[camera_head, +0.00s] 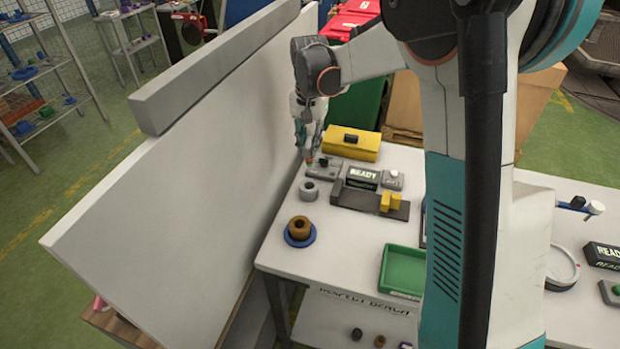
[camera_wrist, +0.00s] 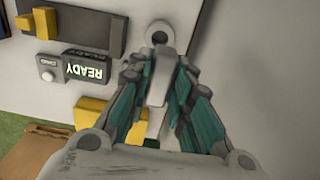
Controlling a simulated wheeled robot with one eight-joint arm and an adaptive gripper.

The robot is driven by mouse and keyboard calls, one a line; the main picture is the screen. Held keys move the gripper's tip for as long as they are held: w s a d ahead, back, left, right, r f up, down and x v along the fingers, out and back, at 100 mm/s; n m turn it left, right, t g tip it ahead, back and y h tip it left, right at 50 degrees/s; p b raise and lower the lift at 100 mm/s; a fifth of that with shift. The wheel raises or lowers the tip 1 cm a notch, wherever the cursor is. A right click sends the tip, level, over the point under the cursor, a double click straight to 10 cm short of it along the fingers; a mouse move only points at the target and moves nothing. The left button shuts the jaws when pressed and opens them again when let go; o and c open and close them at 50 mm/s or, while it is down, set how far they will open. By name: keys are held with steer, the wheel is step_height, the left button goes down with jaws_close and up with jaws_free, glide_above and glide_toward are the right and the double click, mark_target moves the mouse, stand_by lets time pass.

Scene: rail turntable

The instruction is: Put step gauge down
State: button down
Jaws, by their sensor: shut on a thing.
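My gripper (camera_head: 309,155) is over the back left of the white table, close to the tall pale panel. In the wrist view my gripper (camera_wrist: 158,68) points at the tabletop, its fingers closed on both sides of a light grey bar, which I take to be the step gauge (camera_wrist: 158,82). The bar's far end shows between the fingertips, just short of a grey ring (camera_wrist: 160,34). Its lower part is hidden, and I cannot tell whether it touches the table. The grey ring also shows in the head view (camera_head: 309,190), in front of the gripper.
A READY display (camera_head: 362,177) and a dark fixture with a yellow block (camera_head: 391,202) are right of the gripper. A yellow case (camera_head: 352,146) is behind. A brown ring (camera_head: 299,227) sits on a blue disc. A green tray (camera_head: 404,271) is nearer. The pale panel (camera_head: 200,165) bounds the left.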

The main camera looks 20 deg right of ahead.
mark_target(309, 166)
step_height(309, 166, down, 11)
steer(key=shift+f+b, duration=0.15)
steer(key=shift+b, duration=1.05)
steer(key=shift+f, duration=0.15)
steer(key=c, duration=1.4)
jaws_free()
steer(key=shift+c, duration=0.2)
